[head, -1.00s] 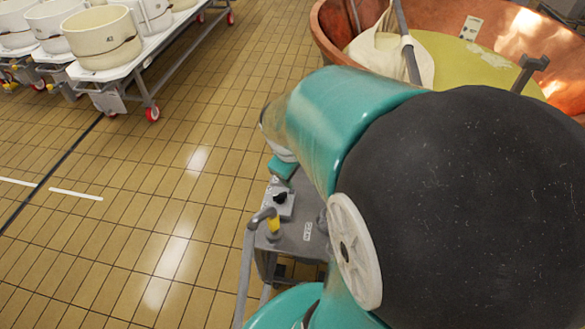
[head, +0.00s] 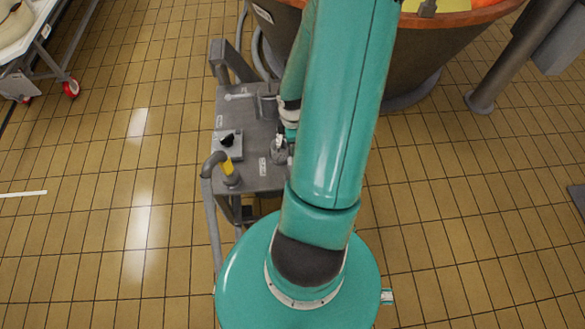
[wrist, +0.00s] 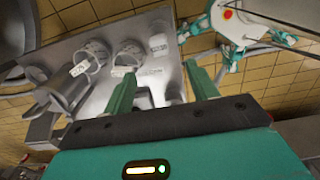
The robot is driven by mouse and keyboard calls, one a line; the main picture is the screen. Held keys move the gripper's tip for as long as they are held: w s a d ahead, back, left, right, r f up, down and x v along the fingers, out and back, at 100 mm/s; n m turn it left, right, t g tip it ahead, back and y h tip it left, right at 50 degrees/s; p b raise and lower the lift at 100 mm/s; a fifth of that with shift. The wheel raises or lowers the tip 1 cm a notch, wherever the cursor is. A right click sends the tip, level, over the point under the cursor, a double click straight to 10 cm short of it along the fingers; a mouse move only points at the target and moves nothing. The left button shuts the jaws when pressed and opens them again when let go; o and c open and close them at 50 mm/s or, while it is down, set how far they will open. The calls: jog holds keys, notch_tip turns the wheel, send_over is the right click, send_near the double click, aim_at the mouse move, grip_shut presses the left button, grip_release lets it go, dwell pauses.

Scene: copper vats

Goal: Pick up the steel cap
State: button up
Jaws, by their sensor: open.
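A small grey metal piece with a white tag (head: 279,152), which looks like the steel cap, stands on the right side of a grey steel cart top in the head view. In the wrist view, round metal pieces with white tags stand on the steel top left of my fingers; the nearer one (wrist: 130,55) may be the cap, but I cannot tell for sure. My gripper (wrist: 161,70) is open, its two green fingers apart over the edge of the steel top, with nothing clearly held. In the head view my arm hides most of the gripper.
A copper vat (head: 425,50) stands just behind. A wheeled rack (head: 40,50) is at upper left.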

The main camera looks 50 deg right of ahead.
notch_tip(320, 180, down, 10)
jog(key=shift+s+r, duration=0.15)
jog(key=f, duration=0.5)
jog(key=shift+w+d, duration=0.1)
jog(key=shift+w, duration=0.25)
jog(key=c, duration=1.2)
jog(key=shift+o, duration=0.2)
jog(key=shift+r, duration=0.15)
notch_tip(320, 180, up, 10)
jog(key=shift+f, duration=0.1)
